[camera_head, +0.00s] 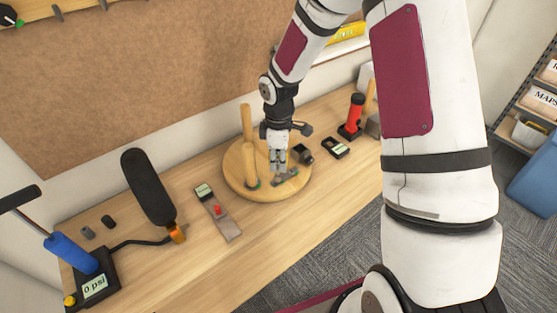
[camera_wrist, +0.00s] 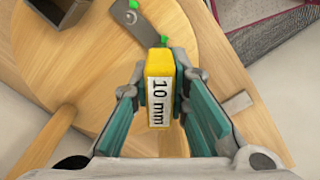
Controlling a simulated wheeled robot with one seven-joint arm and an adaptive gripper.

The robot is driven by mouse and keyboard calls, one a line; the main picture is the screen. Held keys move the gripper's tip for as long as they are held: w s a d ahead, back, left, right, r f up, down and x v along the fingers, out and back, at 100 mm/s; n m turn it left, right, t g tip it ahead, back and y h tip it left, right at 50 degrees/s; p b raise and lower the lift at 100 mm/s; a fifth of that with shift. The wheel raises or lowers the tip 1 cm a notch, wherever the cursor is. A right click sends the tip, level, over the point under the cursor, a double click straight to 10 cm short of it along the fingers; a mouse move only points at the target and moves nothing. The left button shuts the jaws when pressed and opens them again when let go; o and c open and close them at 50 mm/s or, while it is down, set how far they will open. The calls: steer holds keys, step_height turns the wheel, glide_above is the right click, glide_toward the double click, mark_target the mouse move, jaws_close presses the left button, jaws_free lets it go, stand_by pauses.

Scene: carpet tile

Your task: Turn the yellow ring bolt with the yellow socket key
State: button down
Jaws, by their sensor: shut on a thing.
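My gripper (camera_head: 278,170) points down over the round wooden board (camera_head: 238,180), near a small grey metal plate (camera_head: 290,180). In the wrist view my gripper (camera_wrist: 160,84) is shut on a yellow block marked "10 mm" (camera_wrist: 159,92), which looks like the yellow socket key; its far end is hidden. The grey plate (camera_wrist: 143,26) lies just beyond the key, with a round fitting and green bits at its ends. I cannot make out a yellow ring bolt in either view. Whether the key touches anything below is hidden.
A dark open box (camera_head: 303,154) is close on the right. A device with a red knob (camera_head: 217,210), a black display box (camera_head: 336,148) and a pump gauge (camera_head: 95,287) stand on the table (camera_head: 170,265).

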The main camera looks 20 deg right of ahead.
mark_target(278, 154)
steer(key=shift+r+m, duration=0.1)
steer(key=shift+m, duration=0.5)
steer(key=shift+r+p, duration=0.8)
steer(key=shift+r, duration=1.4)
steer(key=shift+r+m+p, duration=0.65)
steer(key=shift+r+m, duration=0.05)
steer(key=shift+r, duration=0.05)
steer(key=shift+f, duration=0.15)
